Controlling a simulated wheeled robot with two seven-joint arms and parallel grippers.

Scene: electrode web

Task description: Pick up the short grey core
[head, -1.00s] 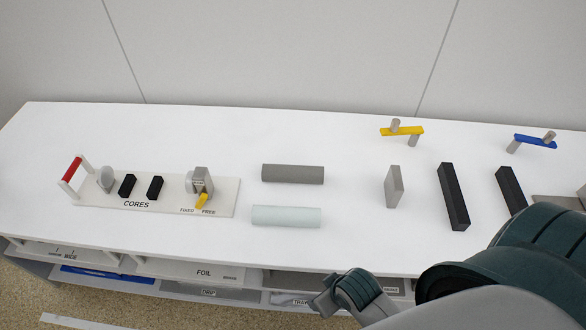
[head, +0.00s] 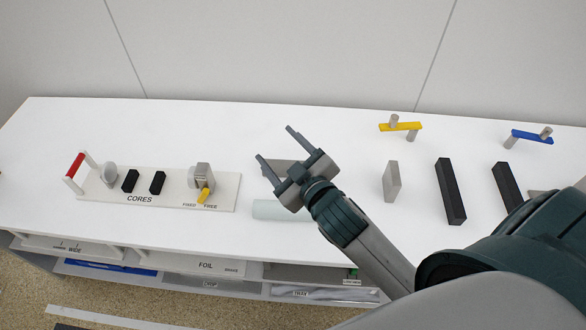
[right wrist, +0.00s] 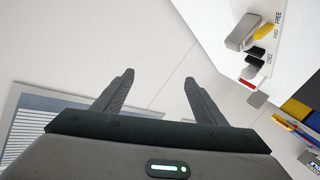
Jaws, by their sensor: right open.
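The short grey core (head: 284,166) is a dark grey cylinder lying on the white table, left of its middle. In the head view my right gripper covers much of it. My right gripper (head: 273,142) is open and empty, and its fingers point up and left over the core's place. I cannot tell its height above the table. The right wrist view shows the open fingers (right wrist: 158,77) with nothing between them; the core does not show there. My left gripper is not in view.
A pale cylinder (head: 270,210) lies just in front of the grey core, partly hidden. The CORES board (head: 225,191) with a red handle stands left. A grey block (head: 391,181), two black bars (head: 450,192) and yellow (head: 401,126) and blue (head: 528,136) cranks lie right.

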